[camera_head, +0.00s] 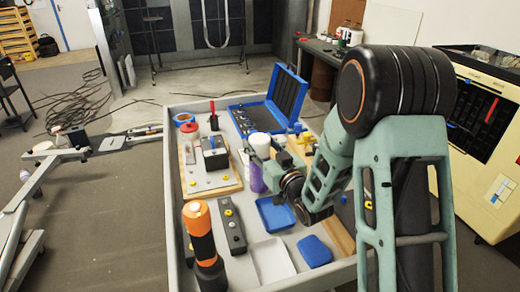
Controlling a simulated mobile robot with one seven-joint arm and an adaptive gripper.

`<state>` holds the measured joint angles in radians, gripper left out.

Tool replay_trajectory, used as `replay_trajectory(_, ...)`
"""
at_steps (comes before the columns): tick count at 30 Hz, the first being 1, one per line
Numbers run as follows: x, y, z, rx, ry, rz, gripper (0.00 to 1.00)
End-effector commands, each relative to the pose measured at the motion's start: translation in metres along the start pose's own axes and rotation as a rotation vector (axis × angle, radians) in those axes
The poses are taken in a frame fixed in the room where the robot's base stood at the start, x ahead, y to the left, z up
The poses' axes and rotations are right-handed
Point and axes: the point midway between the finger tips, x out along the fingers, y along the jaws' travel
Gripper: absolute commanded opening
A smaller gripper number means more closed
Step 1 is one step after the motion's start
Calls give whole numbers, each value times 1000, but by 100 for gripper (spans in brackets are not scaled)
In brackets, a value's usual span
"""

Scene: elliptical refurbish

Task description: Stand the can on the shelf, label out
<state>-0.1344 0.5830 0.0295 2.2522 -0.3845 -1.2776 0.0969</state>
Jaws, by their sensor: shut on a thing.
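A purple cylinder with a white top, which looks like the can (257,181), is upright over the middle of the workbench. My gripper (262,158) reaches in from the right and is shut on it around its upper part. The fingers and wrist hide part of the can, and I cannot make out a label. I cannot tell whether its base touches the bench. No shelf can be clearly picked out in this view.
The rimmed grey workbench (175,235) holds an orange-and-black flashlight (199,228), an open blue case (287,92), a blue tray (275,214), a blue lid (314,251) and a white tray (270,261). Jars (347,36) stand on a back desk. A cream machine (485,150) is at right.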

Motion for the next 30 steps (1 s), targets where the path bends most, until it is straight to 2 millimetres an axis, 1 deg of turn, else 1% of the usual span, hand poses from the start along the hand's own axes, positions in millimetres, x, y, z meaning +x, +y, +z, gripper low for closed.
replay_trajectory(1,1,0,7,0,2,0,0)
replay_trajectory(5,1,0,15,-2,5,0,0)
replay_trajectory(13,0,0,15,-2,6,1,0)
replay_trajectory(17,0,0,18,-2,6,1,0)
replay_trajectory(18,0,0,20,-1,2,1,47)
replay_trajectory(22,0,0,19,-1,1,1,61)
replay_trajectory(23,0,0,19,-1,1,1,63)
replay_trajectory(30,0,0,19,-1,1,1,63)
